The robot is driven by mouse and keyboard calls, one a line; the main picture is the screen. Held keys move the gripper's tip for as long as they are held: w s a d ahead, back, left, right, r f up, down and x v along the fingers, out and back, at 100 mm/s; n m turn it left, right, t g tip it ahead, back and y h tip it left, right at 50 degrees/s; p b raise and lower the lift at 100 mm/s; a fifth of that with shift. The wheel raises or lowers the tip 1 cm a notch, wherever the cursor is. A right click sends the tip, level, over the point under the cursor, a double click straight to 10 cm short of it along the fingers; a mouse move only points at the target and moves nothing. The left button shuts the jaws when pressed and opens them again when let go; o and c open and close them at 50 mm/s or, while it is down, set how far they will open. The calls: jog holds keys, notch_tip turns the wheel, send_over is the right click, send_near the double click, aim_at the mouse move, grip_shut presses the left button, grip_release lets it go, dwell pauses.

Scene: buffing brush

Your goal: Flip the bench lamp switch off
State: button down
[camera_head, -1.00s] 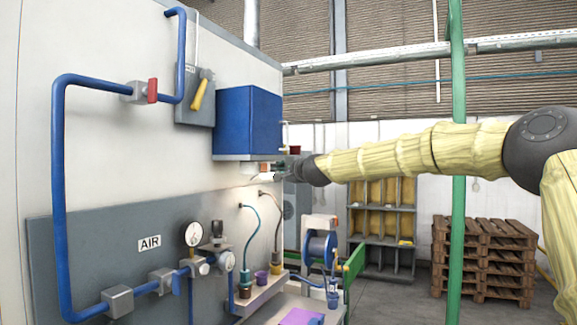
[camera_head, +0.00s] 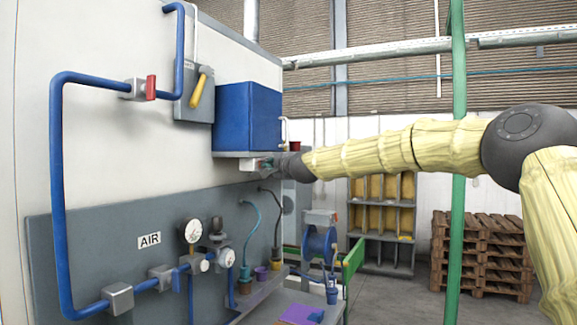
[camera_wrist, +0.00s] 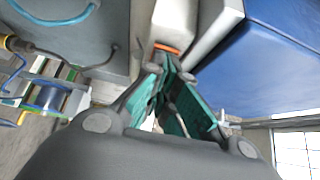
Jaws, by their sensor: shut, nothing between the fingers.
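In the head view the white lamp housing (camera_head: 247,165) sits under the blue cabinet (camera_head: 247,116) on the wall. My gripper (camera_head: 264,164) is at its end, small and partly hidden by my wrist. In the wrist view the teal fingers (camera_wrist: 167,72) are closed together with nothing between them. Their tips are close to an orange-red piece (camera_wrist: 168,48) on the end of the pale housing, which looks like the switch. I cannot tell whether they touch it. No bright glow shows under the cabinet.
The blue cabinet (camera_wrist: 268,55) is close on the right of the fingers in the wrist view. Below, the head view shows blue air pipes with gauges (camera_head: 192,231), a small shelf with cups, and a blue reel (camera_head: 320,246). A green post (camera_head: 458,170) stands beyond my arm.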

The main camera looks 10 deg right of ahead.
jog(key=shift+a, duration=0.2)
jog(key=shift+s+f, duration=0.1)
jog(key=a+b+v, duration=0.1)
jog(key=b+v, duration=0.3)
jog(key=v, duration=0.9)
dwell(0.4)
